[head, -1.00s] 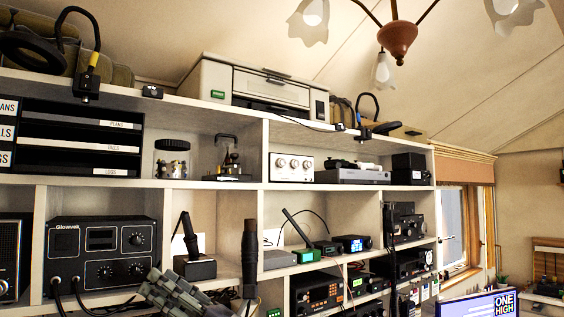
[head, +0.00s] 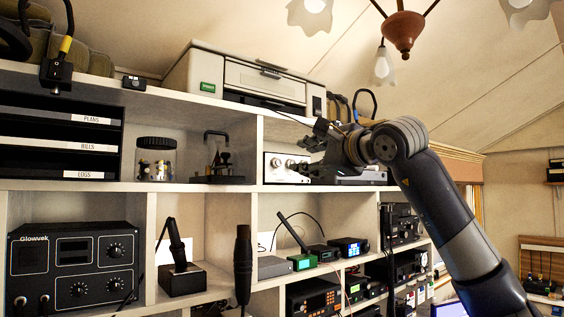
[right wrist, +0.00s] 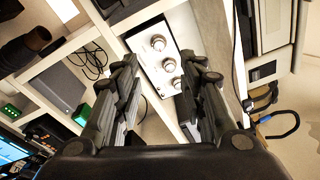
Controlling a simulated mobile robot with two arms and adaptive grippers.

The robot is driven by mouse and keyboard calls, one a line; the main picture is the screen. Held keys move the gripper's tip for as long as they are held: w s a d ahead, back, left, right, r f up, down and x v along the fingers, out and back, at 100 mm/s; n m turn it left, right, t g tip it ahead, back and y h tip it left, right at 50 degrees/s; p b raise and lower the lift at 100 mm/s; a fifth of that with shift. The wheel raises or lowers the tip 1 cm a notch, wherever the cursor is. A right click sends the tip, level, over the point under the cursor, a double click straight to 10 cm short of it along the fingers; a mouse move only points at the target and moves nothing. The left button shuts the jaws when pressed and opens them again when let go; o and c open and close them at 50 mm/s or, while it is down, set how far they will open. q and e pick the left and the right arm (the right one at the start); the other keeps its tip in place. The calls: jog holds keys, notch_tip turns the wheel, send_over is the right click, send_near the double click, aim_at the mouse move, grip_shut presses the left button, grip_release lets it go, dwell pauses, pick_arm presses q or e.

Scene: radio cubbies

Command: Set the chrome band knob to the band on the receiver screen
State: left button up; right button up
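A silver box with a row of three chrome knobs (head: 290,164) stands on the upper shelf. I cannot tell which knob is the band knob. The knobs also show in the right wrist view (right wrist: 168,65), between and beyond the fingers. My right gripper (head: 313,157) is beside the box's right part and hides some of it. In the right wrist view its fingers (right wrist: 165,78) are spread, with nothing held; contact with a knob cannot be made out. My left gripper is out of view.
A printer-like beige machine (head: 262,80) sits on top of the shelving. A glass jar (head: 156,160) and a telegraph key (head: 217,160) stand left of the knob box. Shelf boards and uprights bound the cubby tightly.

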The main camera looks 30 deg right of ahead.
aim_at(279, 163)
jog(key=w+p, duration=0.4)
jog(key=w, duration=0.5)
jog(key=shift+d+r+p, duration=0.1)
jog(key=shift+r+p, duration=0.05)
jog(key=shift+p, duration=0.15)
jog(key=shift+w, duration=0.75)
jog(key=shift+f, duration=0.2)
jog(key=shift+c, duration=0.6)
grip_shut()
